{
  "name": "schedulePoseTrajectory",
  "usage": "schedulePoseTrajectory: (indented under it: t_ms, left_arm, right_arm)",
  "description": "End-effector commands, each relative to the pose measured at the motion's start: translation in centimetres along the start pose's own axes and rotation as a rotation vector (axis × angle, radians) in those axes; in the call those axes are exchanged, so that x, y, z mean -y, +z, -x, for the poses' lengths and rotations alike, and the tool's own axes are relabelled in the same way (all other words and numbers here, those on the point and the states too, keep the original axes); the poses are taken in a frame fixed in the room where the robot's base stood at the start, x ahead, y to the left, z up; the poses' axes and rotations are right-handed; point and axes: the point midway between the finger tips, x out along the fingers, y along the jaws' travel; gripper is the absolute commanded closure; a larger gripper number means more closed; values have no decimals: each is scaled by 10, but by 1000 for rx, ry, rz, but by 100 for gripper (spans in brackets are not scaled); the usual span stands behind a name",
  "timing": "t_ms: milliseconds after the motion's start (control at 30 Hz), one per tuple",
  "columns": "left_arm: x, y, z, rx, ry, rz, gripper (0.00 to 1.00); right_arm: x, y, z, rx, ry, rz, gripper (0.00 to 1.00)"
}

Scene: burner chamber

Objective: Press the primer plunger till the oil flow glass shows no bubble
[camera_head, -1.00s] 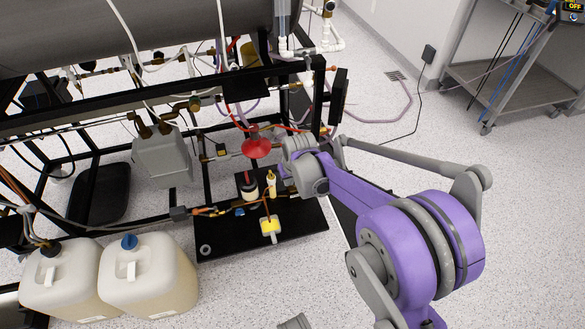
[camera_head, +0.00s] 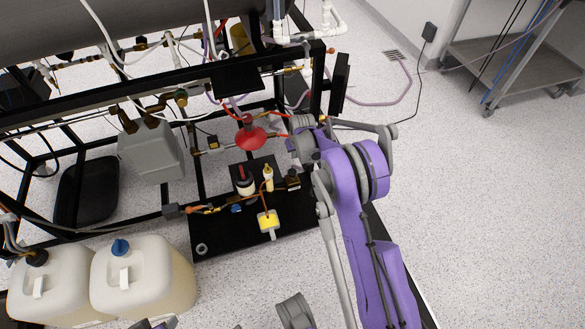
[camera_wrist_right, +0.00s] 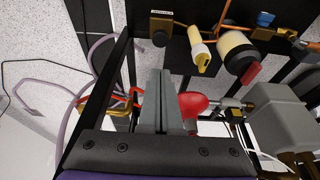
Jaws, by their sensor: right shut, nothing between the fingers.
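On the black base plate (camera_head: 215,240) of the rig stand a cream cylinder with a black band and red tip (camera_head: 246,182) and a slimmer cream and yellow piece (camera_head: 268,178). Both show in the right wrist view, the red-tipped one (camera_wrist_right: 236,48) right of the yellow one (camera_wrist_right: 201,50). I cannot tell for sure which is the primer plunger or the flow glass; no bubble is readable. My right gripper (camera_wrist_right: 160,75) is shut and empty, just short of these parts in the wrist view. Its fingertips are hidden in the head view. My left gripper is not identifiable.
A red funnel-shaped part (camera_head: 251,138) is close by my right wrist. Black frame bars (camera_head: 185,73), tubes and a grey box (camera_head: 150,152) crowd the rig. Two jugs (camera_head: 145,275) stand at lower left. Open floor (camera_head: 480,200) lies to the right.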

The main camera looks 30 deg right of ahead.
Motion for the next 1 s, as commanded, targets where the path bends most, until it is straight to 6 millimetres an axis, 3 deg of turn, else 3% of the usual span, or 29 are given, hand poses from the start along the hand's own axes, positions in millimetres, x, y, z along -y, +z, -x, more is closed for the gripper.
schedulePoseTrajectory:
  t_ms: [233, 700, 1000]
  left_arm:
    - [0, 1, -5, 1, 0, 0, 50]
    - [0, 6, -29, 4, 0, 0, 50]
    - [0, 7, -34, 2, 0, 0, 50]
  right_arm:
    - [0, 0, -16, 0, 0, 0, 100]
    - [0, 2, -110, 0, 0, 1, 100]
    - [0, 11, -137, 0, 0, 0, 100]
